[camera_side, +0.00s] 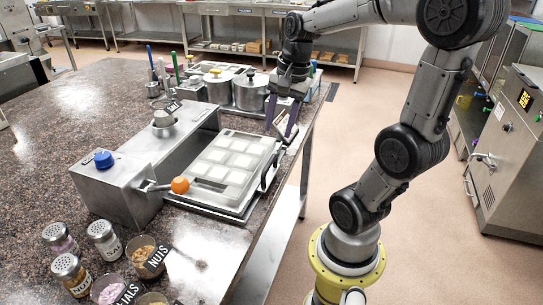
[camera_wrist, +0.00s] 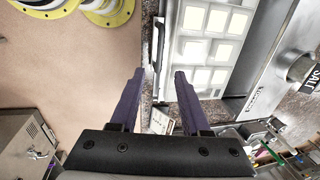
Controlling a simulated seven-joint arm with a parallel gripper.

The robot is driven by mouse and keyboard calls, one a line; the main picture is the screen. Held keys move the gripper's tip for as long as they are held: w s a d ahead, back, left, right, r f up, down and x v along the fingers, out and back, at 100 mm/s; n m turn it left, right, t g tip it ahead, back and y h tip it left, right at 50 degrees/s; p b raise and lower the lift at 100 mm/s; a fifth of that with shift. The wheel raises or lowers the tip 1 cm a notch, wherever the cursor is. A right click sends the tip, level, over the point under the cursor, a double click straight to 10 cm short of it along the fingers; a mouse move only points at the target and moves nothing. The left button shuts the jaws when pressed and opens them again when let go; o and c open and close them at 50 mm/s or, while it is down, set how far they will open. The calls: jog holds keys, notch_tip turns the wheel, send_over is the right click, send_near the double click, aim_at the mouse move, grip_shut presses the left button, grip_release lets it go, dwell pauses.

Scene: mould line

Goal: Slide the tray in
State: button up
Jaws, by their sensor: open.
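The tray (camera_side: 226,165) is a grey metal mould tray with several pale square cavities. It lies flat on the counter, against the front of a long metal machine (camera_side: 118,186), with a dark handle (camera_side: 268,165) on its right edge. It also shows in the wrist view (camera_wrist: 208,38), at upper middle, with its dark handle at the left edge. My gripper (camera_side: 283,122) has two purple fingers. They are apart and empty, above the counter edge near the tray's far right corner. In the wrist view my gripper (camera_wrist: 158,74) is open beside the handle, with nothing between the fingers.
Two metal pots (camera_side: 250,92) stand behind the tray. An orange-knobbed lever (camera_side: 180,185) sticks out from the machine close to the tray's near left corner. Shakers and bowls (camera_side: 103,238) stand at the front left. The counter's right edge runs close beside the tray.

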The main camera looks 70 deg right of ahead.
aim_at(270, 162)
jog(key=f, duration=0.3)
jog(key=w+f, duration=0.1)
jog(key=f, duration=0.2)
jog(key=w+f, duration=0.1)
jog(key=f, duration=0.3)
jog(key=shift+r, duration=0.1)
grip_shut()
dwell(1.1)
